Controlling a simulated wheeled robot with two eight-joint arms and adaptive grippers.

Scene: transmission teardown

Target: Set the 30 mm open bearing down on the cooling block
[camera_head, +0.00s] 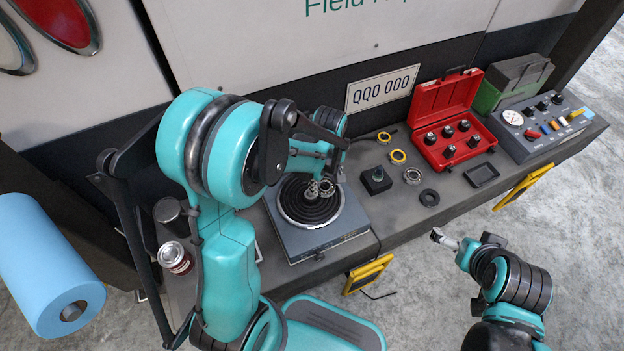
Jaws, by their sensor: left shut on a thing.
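My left gripper (318,186) reaches over the round black plate of the grey heater (296,240). It is shut on a small silvery ring, which looks like the bearing (327,188); the fingers partly hide it. I cannot tell whether it touches the plate. A dark square block (376,180) with a small knob or peg on top stands just right of the heater. It may be the cooling block, but I cannot tell for sure. My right gripper (438,236) is at the lower right, off the bench edge, small and with its jaws unclear.
A black tray (481,174) and a control box (540,126) are further right. A can (174,258) stands left.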

